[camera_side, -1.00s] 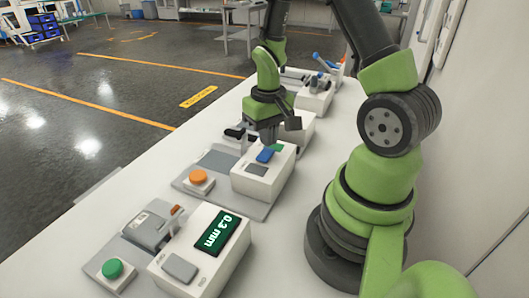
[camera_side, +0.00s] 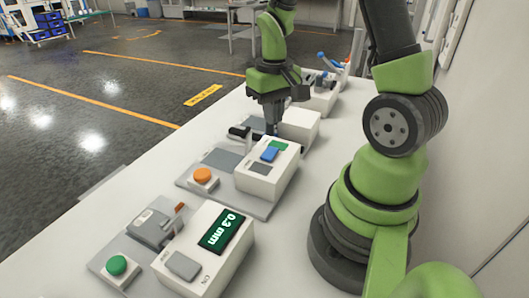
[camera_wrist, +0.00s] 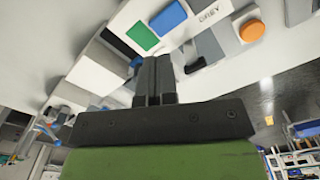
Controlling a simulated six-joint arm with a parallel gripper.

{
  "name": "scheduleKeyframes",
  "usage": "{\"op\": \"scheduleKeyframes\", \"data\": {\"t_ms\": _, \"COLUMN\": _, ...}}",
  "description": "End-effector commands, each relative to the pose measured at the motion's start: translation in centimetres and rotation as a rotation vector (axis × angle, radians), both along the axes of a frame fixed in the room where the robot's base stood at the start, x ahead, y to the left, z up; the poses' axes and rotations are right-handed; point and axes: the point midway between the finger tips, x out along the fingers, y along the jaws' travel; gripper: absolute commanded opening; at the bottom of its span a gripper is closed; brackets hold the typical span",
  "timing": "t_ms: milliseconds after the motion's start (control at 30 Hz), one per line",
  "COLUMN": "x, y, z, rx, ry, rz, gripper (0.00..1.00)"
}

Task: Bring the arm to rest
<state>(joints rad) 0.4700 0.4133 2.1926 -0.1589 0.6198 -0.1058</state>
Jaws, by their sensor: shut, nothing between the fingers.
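My gripper (camera_side: 271,128) is shut and empty, fingers pointing down. In the side view it hangs behind the white box with a blue button and a green button, in front of another white box. In the wrist view its two dark fingers (camera_wrist: 155,70) are together. The blue button (camera_wrist: 168,18) and the green button (camera_wrist: 142,36) lie beyond the fingertips there. The fingertips overlap the devices in the side view, so I cannot tell their exact height above the table.
On the white table (camera_side: 120,215) stand a box with a 0.3 mm display (camera_side: 221,230), a green push button (camera_side: 116,265) and an orange push button (camera_side: 203,175). A blue-handled device (camera_side: 327,75) stands at the far end. A wall (camera_side: 480,170) runs along the right.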

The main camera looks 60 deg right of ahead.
Motion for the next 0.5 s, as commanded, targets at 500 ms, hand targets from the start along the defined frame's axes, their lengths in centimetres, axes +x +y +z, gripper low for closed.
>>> {"op": "scheduleKeyframes", "data": {"t_ms": 500, "x": -2.5, "y": 9.2, "z": 12.4, "rx": 0.003, "ry": -0.397, "rz": 0.086, "gripper": 0.00}}
